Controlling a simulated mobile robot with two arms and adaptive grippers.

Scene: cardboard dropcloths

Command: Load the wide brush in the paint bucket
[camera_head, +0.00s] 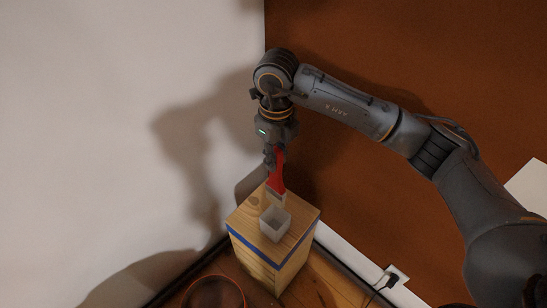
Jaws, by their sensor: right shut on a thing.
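The wide brush (277,172) has a red handle and hangs upright with its pale head down. My right gripper (270,158) is shut on the top of its handle. My left gripper is not in view.
The wooden box (262,265) with a blue band stands in the corner between a white wall (110,120) and a brown wall (440,60). A dark round thing with a red rim (214,292) is at the bottom. A socket with a plug (393,279) is at lower right.

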